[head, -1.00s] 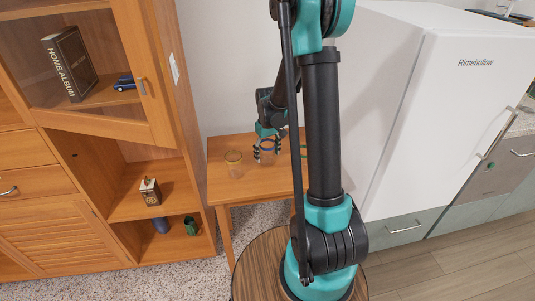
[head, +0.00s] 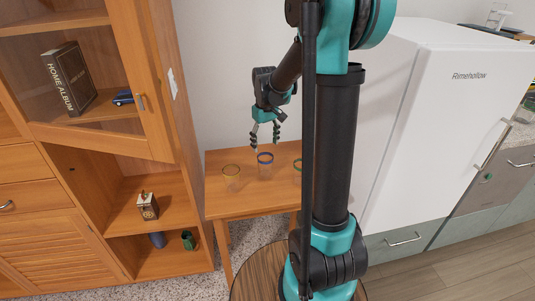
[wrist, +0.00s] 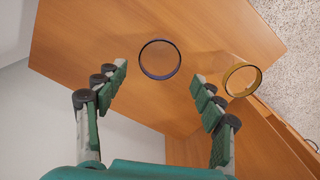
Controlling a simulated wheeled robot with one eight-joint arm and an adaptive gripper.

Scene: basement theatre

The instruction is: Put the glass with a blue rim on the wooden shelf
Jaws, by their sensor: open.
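The glass with a blue rim (head: 265,165) stands upright on a small wooden table (head: 222,203). In the wrist view the blue-rimmed glass (wrist: 159,60) is seen from above, just beyond and between my fingertips. My gripper (head: 265,148) is open and empty above the glass, apart from it; in the wrist view its two fingers (wrist: 161,72) are spread wide. The wooden shelf unit (head: 183,200) stands left of the table, with open compartments low down and a glazed door higher up.
A yellow-rimmed glass (head: 231,177) stands left of the blue one. A green-rimmed glass (head: 298,164) is partly hidden by my arm. The shelf unit holds a small box (head: 148,205), a green mug (head: 188,240) and a book (head: 69,78). A white fridge (head: 440,110) is right.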

